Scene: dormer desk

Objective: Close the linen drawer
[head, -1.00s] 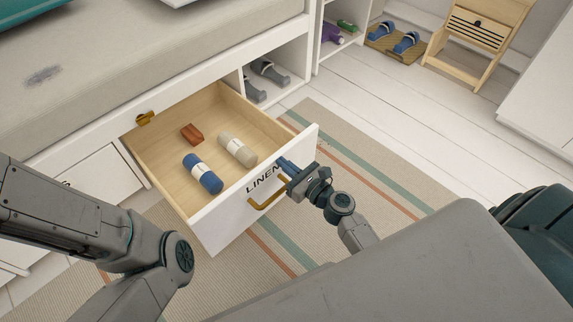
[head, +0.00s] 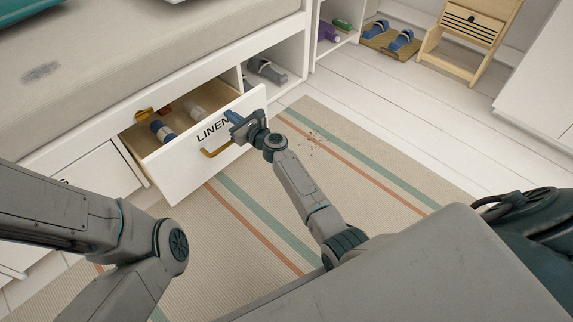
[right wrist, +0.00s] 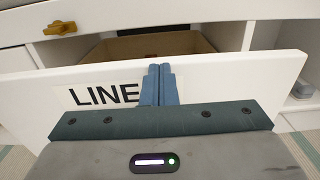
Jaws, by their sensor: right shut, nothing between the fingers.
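The linen drawer (head: 188,165) is partly open under the bench, its white front marked LINEN with a brass handle (head: 216,152). Inside I see a blue roll (head: 162,131) and a pale roll (head: 195,113), partly hidden by the front. My right gripper (head: 232,117) is shut and empty, its fingertips against the right part of the drawer front. In the right wrist view the shut blue fingers (right wrist: 159,84) cover the end of the lettering on the drawer front (right wrist: 220,72). My left arm shows at the left, but its gripper is out of view.
A striped rug (head: 330,175) lies on the floor before the bench. An open cubby right of the drawer holds grey shoes (head: 266,70). A wooden chair-like piece (head: 470,38) and blue slippers on a mat stand at the back. A brass catch (right wrist: 61,28) sits above the drawer.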

